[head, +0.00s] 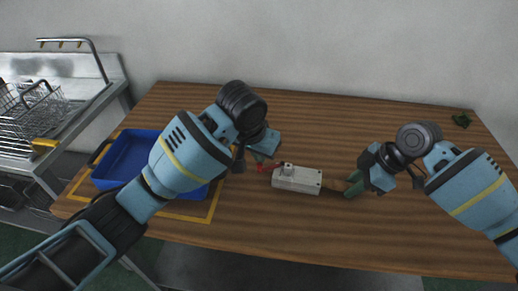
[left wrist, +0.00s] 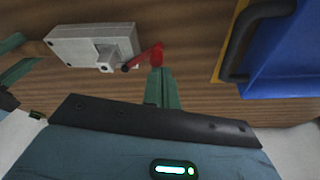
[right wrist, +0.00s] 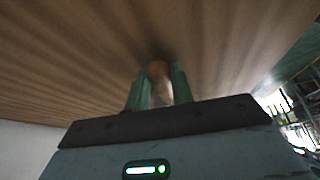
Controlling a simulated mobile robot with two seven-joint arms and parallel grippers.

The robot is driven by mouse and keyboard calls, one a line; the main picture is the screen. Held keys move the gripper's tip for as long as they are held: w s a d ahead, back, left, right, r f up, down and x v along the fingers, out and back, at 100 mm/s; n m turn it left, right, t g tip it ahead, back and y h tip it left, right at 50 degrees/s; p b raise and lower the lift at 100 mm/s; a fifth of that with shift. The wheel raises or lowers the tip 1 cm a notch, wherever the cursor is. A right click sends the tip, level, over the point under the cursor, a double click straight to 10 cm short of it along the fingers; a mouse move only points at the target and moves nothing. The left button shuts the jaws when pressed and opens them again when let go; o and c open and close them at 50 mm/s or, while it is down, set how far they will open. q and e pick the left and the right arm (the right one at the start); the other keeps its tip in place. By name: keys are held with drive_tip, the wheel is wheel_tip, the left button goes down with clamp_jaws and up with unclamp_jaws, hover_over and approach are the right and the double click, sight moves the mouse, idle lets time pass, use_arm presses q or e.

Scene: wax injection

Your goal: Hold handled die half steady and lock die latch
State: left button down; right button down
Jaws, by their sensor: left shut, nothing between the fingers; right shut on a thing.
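The die (head: 297,178) is a light grey metal block lying on the wooden table. Its wooden handle (head: 330,185) points right. My right gripper (head: 353,184) is shut on this handle; the handle's round end (right wrist: 158,70) shows between the green fingers. The red die latch (head: 268,168) sticks out at the die's left end, and a small grey post stands on the die top beside it. My left gripper (head: 261,157) is shut and empty. In the left wrist view its green fingers (left wrist: 158,75) are close to the red latch (left wrist: 155,55); I cannot tell whether they touch it.
A blue bin (head: 128,160) stands at the table's left inside a yellow taped outline. A metal sink with a wire rack (head: 40,105) is further left. A small dark green object (head: 461,120) lies at the far right corner. The table's front middle is clear.

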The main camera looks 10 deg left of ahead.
use_arm(q)
drive_tip(key=shift+s+d, duration=0.25)
drive_tip(key=shift+s, duration=0.2)
drive_tip(key=shift+s+d, duration=0.2)
drive_tip(key=shift+s, duration=0.25)
drive_tip(key=shift+s+d, duration=0.5)
drive_tip(key=shift+s, duration=0.05)
drive_tip(key=shift+s+d+n, duration=0.25)
drive_tip(key=shift+d+n, duration=0.1)
drive_tip(key=shift+n, duration=0.25)
drive_tip(key=shift+a, duration=0.1)
drive_tip(key=shift+w, duration=0.1)
drive_tip(key=shift+w+d, duration=0.3)
drive_tip(key=shift+w, duration=0.45)
drive_tip(key=shift+a, duration=0.1)
